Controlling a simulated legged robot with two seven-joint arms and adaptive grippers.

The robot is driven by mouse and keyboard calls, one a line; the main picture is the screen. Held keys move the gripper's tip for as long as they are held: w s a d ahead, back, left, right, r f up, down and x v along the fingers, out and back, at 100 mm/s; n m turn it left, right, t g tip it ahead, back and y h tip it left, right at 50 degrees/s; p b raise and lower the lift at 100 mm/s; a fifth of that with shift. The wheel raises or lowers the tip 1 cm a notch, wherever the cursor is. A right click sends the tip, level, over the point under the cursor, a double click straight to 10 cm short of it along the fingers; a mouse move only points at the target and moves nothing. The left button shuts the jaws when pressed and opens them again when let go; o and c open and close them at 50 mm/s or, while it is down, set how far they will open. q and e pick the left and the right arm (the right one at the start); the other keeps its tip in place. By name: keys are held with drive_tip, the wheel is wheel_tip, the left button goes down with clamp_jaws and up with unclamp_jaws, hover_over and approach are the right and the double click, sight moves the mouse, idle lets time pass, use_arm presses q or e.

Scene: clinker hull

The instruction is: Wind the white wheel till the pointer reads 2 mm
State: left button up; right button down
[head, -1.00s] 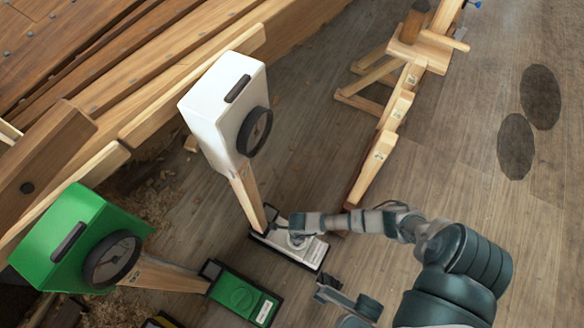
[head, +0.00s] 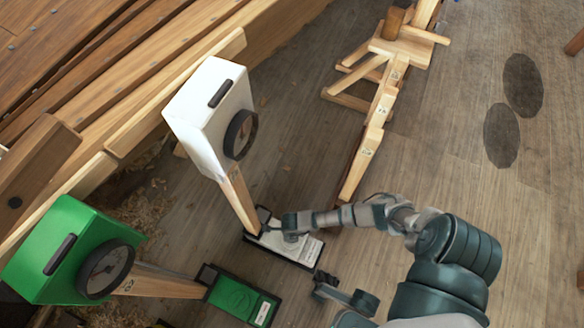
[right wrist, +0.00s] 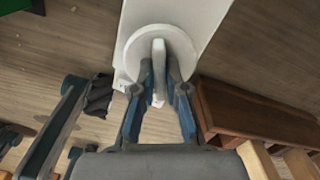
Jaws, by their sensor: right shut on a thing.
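The white gauge box (head: 212,115) stands on a wooden post, with a dark-rimmed round dial (head: 240,134) on its side. The dial is seen edge-on, so its pointer cannot be read. At the post's foot is a white base plate (head: 304,249) with a black edge. The white wheel (right wrist: 133,52) is a round disc with a raised grip bar (right wrist: 158,55) across it. My right gripper (right wrist: 160,88) is shut on that bar from the front. In the head view my right gripper (head: 288,225) largely hides the wheel.
A green gauge box (head: 65,250) on a post, with a green base (head: 236,297), stands at the lower left. The planked hull (head: 130,60) fills the upper left. A wooden trestle (head: 375,115) stands beyond the wheel. The floor to the right is open.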

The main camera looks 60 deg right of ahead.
drive_tip(key=c, duration=1.2)
unclamp_jaws()
wheel_tip(320, 180, up, 12)
drive_tip(key=shift+d+f, duration=0.1)
